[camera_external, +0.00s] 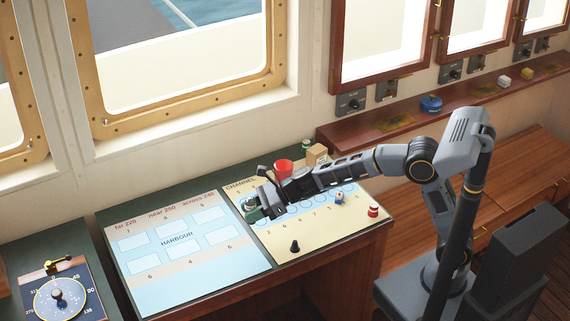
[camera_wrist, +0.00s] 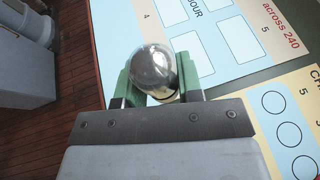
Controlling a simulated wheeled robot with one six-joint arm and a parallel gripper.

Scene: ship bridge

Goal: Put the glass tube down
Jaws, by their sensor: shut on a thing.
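The glass tube (camera_wrist: 152,66) shows in the wrist view as a shiny, rounded, reflective end between two green finger pads. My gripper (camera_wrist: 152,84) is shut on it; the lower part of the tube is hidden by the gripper. In the external view my gripper (camera_external: 252,208) reaches left over the desk, near the border between the blue HARBOUR chart (camera_external: 150,290) and the cream CHANNEL chart (camera_external: 320,232). The tube is too small there to make out clearly, and I cannot tell whether its base touches the desk.
A red cup-like piece (camera_external: 284,168) and a tan box (camera_external: 317,153) stand behind my arm. The HARBOUR chart is clear. A dial instrument (camera_external: 60,297) is at far left.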

